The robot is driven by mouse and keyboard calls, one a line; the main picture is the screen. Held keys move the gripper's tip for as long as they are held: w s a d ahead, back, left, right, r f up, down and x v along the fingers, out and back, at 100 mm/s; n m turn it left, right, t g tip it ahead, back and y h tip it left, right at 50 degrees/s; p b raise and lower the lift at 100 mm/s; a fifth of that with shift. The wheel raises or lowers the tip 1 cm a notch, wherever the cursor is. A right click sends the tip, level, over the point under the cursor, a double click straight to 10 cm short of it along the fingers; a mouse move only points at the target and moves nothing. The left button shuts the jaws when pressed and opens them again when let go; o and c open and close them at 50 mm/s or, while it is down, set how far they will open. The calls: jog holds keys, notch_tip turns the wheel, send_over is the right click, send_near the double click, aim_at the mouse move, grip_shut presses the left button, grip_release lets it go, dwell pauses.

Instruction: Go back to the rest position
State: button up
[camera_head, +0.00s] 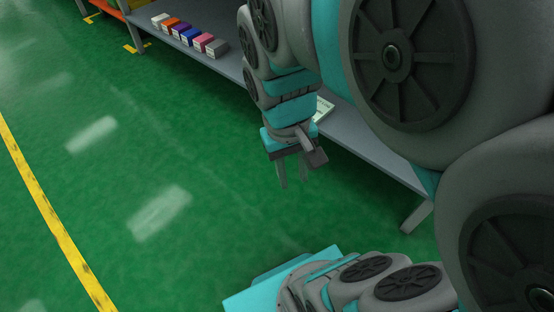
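My gripper (292,172) hangs at the end of my arm near the middle of the picture and points down over the green floor. Its two fingers are apart, with nothing visible between them. It appears just in front of the edge of the grey shelf (345,130). My own arm links fill the right side and hide part of the shelf.
Several small coloured boxes (185,35) stand in a row on the shelf at the top left. A pale flat item (323,108) on the shelf is partly hidden behind my arm. The green floor (130,150) is clear on the left, with a yellow line (45,205).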

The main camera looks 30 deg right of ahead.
jog(key=s+a+f+n+g+y, duration=0.1)
jog(key=s+a+f, duration=0.2)
jog(key=s, duration=0.2)
jog(key=shift+s+a, duration=0.15)
jog(key=shift+s, duration=0.2)
notch_tip(320, 180, up, 2)
jog(key=shift+r+p, duration=0.25)
jog(key=shift+p, duration=1)
